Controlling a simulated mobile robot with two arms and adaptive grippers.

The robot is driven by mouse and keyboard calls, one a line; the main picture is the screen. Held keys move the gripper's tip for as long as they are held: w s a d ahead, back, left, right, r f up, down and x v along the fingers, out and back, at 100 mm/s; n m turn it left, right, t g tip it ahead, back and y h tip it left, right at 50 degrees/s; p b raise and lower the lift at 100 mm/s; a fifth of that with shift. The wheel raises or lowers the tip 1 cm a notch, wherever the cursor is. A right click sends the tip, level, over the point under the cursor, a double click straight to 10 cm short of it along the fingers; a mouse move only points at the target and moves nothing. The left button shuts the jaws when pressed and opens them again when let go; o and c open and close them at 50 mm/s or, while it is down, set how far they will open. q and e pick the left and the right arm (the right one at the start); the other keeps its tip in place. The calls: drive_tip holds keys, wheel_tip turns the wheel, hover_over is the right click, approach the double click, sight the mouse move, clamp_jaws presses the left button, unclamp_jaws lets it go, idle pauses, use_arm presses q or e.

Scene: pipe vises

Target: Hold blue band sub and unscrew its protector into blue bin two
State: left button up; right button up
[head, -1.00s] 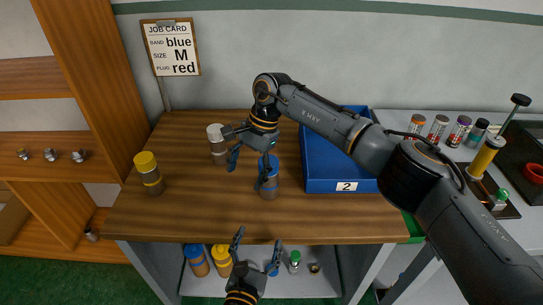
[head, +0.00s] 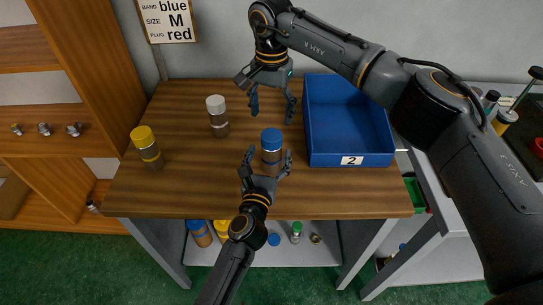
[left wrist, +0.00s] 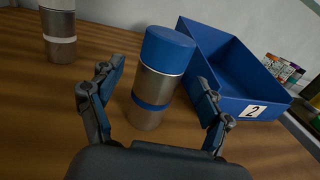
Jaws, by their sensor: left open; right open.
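The blue band sub (head: 271,158) stands upright on the wooden table, a metal cylinder with a blue band and a blue protector (head: 272,139) on top. It also shows in the left wrist view (left wrist: 147,113), where the protector (left wrist: 168,50) is clear. My left gripper (head: 268,157) is open, its fingers on either side of the sub's lower body, with gaps visible in the wrist view. My right gripper (head: 273,107) is open and empty, behind and above the protector. Blue bin two (head: 312,160) sits at the table's right, labelled 2, and looks empty.
A white-capped sub (head: 217,117) and a yellow-capped sub (head: 148,147) stand upright on the table to the left. The job card (head: 167,20) on the wall reads blue, M, red. Several capped items stand on a shelf below the table.

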sight(269, 154)
use_arm(q)
drive_tip(key=shift+w+d, duration=0.2)
drive_tip(key=shift+w, duration=0.55)
drive_tip(key=shift+w+d, duration=0.15)
drive_tip(key=shift+w, duration=0.6)
clamp_jaws()
